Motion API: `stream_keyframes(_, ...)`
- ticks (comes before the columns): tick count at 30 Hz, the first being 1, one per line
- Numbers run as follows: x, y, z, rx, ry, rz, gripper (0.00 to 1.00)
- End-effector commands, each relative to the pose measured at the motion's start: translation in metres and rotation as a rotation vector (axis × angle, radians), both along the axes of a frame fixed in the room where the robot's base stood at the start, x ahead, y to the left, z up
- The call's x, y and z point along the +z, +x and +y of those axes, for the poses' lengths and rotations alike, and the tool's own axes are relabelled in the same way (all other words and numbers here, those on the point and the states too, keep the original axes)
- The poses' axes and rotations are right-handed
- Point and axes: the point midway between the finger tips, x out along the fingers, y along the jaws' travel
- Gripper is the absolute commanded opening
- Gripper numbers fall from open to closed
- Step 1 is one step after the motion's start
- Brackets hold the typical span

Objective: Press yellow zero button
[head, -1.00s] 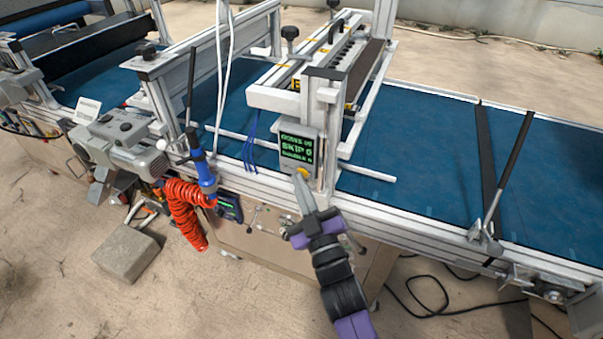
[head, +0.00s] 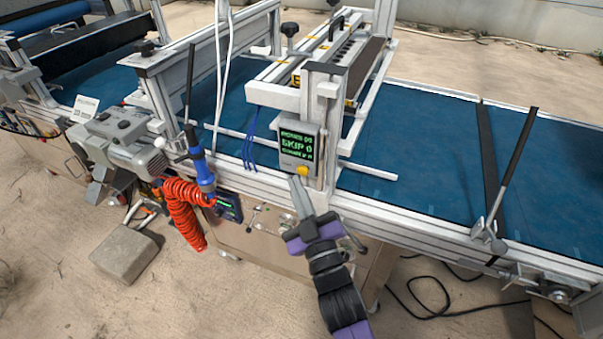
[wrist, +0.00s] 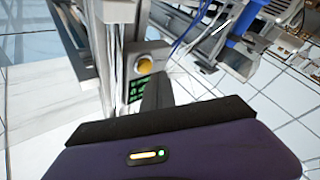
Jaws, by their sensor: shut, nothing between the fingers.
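The yellow button (head: 302,171) sits at the bottom of a small grey display box (head: 313,150) on the machine's upright. The box's screen shows green text, with "SKIP 0" on the middle line. My gripper (head: 294,181) is shut and empty, its fingertips just below and left of the button, with a small gap in the head view. In the wrist view the button (wrist: 145,66) shows whole above the screen, and my gripper (wrist: 156,80) points up close beside the box. Whether the tips touch the box cannot be told.
Blue conveyor belt (head: 420,150) runs behind the box. A coiled red hose (head: 182,212) with a blue handle (head: 203,175) hangs to the left. A thin metal rod (head: 368,171) sticks out right of the box.

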Motion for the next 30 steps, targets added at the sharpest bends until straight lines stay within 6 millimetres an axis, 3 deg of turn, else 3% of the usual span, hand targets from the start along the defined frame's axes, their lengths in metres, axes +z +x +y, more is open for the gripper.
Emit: stream_keyframes(30, -0.003, -0.025, 0.012, 0.002, 0.0, -0.002, 0.0)
